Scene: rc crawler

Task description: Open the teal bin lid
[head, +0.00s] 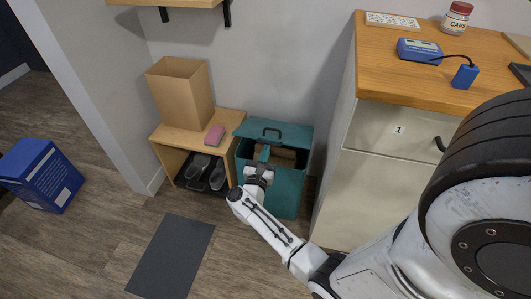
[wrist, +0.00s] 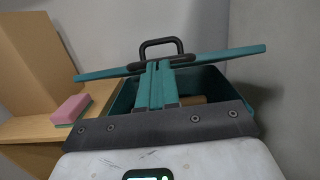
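The teal bin (head: 287,190) stands on the floor between the wooden shelf unit and the drawer cabinet. Its teal lid (head: 292,133) is raised and tilted back, with a black loop handle (head: 271,129) on its outer face. The lid (wrist: 225,55) and handle (wrist: 161,43) also show in the wrist view. The bin's inside shows below the lid, with something brown in it. My gripper (head: 264,152) is at the lid's front edge, over the bin opening. Its teal fingers (wrist: 160,66) are close together, below the handle; whether they touch the lid is unclear.
A wooden shelf unit (head: 231,121) on the left holds a cardboard box (head: 181,95), a pink sponge (head: 214,136) and dark shoes (head: 207,171). The drawer cabinet (head: 385,175) is close on the right. A dark mat (head: 172,256) and a blue box (head: 42,175) are on the floor.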

